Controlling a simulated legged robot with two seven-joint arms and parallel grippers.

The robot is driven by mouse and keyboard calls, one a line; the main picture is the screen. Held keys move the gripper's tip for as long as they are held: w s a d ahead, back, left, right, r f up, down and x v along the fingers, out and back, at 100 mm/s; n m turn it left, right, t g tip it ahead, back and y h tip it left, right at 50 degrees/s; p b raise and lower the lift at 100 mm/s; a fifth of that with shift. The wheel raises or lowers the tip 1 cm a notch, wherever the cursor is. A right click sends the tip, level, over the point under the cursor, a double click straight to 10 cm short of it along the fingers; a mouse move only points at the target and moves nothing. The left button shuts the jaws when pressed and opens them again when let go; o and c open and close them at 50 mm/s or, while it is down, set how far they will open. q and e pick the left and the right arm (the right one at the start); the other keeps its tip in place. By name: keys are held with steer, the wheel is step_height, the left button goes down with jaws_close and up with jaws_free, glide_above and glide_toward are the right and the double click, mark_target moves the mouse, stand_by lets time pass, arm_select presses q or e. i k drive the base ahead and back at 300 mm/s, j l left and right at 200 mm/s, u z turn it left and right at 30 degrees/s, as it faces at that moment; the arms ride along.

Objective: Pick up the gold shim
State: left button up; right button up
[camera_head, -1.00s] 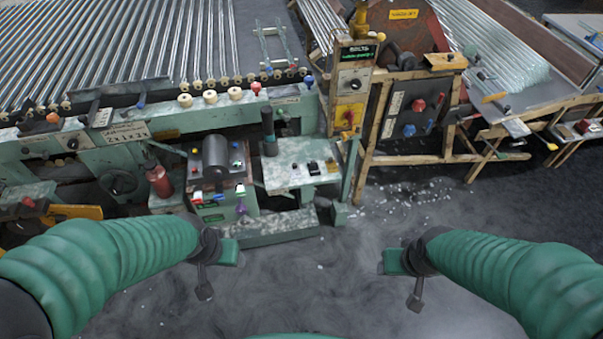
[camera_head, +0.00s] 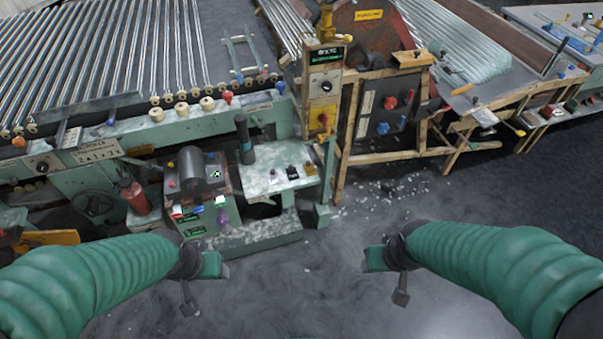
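I cannot pick out a gold shim for certain. Several small dark pieces (camera_head: 292,171) lie on the pale, speckled machine shelf (camera_head: 262,182) left of centre, and one at its right end has a brownish tint; they are too small to identify. My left gripper (camera_head: 201,284) hangs over the floor in front of the machine, below and left of the shelf. My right gripper (camera_head: 388,281) hangs over bare floor to the right. Both are well apart from the shelf, and I see nothing held. Their finger gaps are not clear.
A dark cylinder on a control box (camera_head: 205,172) stands left of the shelf, with a red bottle (camera_head: 134,196) beside it. A yellow control post (camera_head: 322,95) rises behind. A wooden frame (camera_head: 345,150) stands right, with pale fragments on the floor. The floor between my arms is clear.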

mark_target(310, 170)
steer(key=i+l+u, duration=0.15)
steer(key=i, duration=0.35)
steer(key=i+l+u, duration=0.15)
steer(key=i, duration=0.35)
steer(key=i+l+u, duration=0.15)
steer(key=i, duration=0.3)
